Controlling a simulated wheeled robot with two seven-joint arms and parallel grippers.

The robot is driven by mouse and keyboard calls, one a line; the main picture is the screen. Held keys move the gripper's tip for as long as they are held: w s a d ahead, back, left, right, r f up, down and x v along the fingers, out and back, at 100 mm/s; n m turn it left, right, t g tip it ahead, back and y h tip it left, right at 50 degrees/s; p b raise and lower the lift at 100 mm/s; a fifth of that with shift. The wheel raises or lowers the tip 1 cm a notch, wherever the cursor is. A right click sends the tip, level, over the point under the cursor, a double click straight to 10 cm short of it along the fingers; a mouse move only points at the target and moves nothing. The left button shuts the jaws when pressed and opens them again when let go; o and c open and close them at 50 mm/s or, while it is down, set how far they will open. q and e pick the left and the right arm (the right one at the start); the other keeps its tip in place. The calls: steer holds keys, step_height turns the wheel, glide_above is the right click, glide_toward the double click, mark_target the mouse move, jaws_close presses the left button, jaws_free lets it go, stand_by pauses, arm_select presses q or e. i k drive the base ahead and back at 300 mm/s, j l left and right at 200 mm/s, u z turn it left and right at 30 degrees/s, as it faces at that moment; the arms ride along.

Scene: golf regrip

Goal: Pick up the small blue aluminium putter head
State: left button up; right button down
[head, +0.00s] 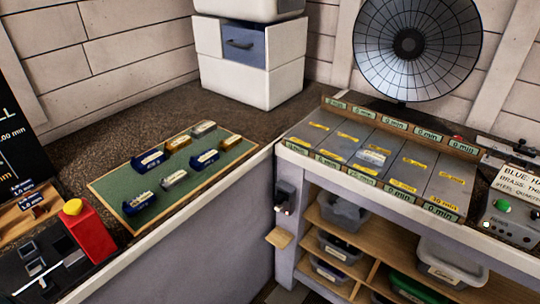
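Several putter heads lie on a green mat with a wooden rim (101,193) on the left bench. Three are blue: one at the back left (150,161), one on the right (205,159) and one at the front (139,203). They look close in size, and I cannot read their markings well enough to tell which is the small aluminium one. A gold head (178,144) and silver or grey heads (203,128) (173,179) lie among them. Neither of my grippers is in view.
A grey board with yellow labels and "min" strips (410,165) lies on the right bench, with a silver head (372,157) on it. A red box with a yellow button (92,235) stands front left. White drawers (245,75) and a round fan-like dish (410,45) stand behind.

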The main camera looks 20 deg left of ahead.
mark_target(147, 197)
steer(key=u, duration=1.25)
